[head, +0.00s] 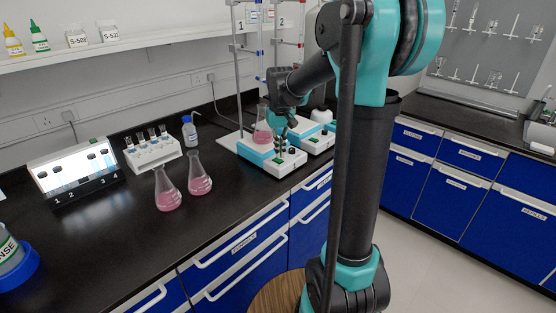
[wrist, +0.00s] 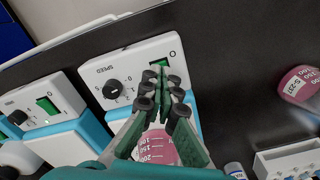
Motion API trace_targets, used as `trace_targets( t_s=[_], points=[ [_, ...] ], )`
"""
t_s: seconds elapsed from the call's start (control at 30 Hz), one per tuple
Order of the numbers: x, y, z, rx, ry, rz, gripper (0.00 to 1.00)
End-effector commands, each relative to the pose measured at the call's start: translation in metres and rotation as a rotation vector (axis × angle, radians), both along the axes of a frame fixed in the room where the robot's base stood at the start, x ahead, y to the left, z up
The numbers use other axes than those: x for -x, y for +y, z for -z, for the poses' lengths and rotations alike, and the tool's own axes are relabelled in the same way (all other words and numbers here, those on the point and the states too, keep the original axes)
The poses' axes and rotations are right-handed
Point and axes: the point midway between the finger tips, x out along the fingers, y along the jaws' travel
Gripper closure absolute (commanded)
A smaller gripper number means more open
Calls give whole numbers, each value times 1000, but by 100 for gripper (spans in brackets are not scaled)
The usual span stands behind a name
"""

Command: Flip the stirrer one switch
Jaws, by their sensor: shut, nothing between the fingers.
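Stirrer one (head: 275,157), a white and teal unit, stands on the black bench below the label 1, with a pink flask (head: 262,133) on it. In the wrist view its white front panel (wrist: 126,70) shows a black speed knob (wrist: 114,88) and a green switch (wrist: 160,66). My gripper (wrist: 164,78) is shut and empty, with its fingertips right over the switch and partly covering it. I cannot tell whether they touch it. In the head view my gripper (head: 284,130) hangs over the front of the stirrer, hiding part of the panel.
The second stirrer (head: 318,142) stands just right of stirrer one; its green switch (wrist: 46,105) shows in the wrist view. Metal stands (head: 238,70) with glass tubes rise behind. Two pink flasks (head: 200,175), a vial rack (head: 153,152) and a wash bottle (head: 189,133) stand to the left.

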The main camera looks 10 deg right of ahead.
Motion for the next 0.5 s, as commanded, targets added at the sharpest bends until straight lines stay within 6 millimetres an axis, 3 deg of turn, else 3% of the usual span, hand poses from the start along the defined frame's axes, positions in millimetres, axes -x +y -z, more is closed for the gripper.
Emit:
trace_targets(
  t_s=[0.5],
  points=[
    [0, 0, 7, 0, 0, 0, 100]
  ],
)
